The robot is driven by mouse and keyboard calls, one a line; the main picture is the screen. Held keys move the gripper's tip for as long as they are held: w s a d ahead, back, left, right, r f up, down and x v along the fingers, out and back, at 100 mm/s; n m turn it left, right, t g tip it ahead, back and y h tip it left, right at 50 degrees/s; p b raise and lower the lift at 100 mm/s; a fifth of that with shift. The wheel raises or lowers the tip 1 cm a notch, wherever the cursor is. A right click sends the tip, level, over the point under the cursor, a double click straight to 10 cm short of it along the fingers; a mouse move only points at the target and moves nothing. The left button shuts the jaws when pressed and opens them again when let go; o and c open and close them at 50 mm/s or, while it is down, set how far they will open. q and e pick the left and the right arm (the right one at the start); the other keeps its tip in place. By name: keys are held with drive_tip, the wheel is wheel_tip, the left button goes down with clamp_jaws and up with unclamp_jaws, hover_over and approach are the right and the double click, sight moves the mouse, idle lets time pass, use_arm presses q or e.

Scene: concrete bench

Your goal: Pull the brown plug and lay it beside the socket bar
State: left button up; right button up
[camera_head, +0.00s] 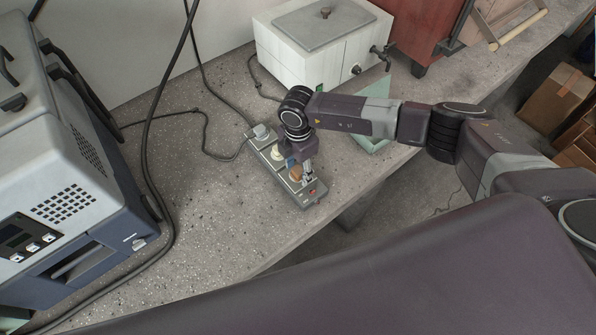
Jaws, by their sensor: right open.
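The grey socket bar (312,197) lies on the concrete bench, running from upper left to lower right. The brown plug (295,174) sits on the bar, partly hidden by my right gripper. A pale plug (277,153) and a grey plug (261,132) are further up the bar, and something blue shows beside the gripper. My right gripper (306,178) points down over the bar close to the brown plug, with its jaws open. I cannot tell whether its fingers are around the plug or beside it. My left gripper is out of view.
A grey and blue machine (80,190) stands at the left, with a thick black cable beside it. A white box with a tap (320,50) stands behind, near a pale green glass-like container (375,142). Bare bench (215,215) lies left of the bar; the bench edge is close on its right.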

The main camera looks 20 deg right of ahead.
sight(298, 170)
idle(0.3)
clamp_jaws()
idle(0.4)
drive_tip(key=shift+r, duration=0.2)
drive_tip(key=shift+r+p, duration=2.6)
drive_tip(key=shift+r, duration=0.25)
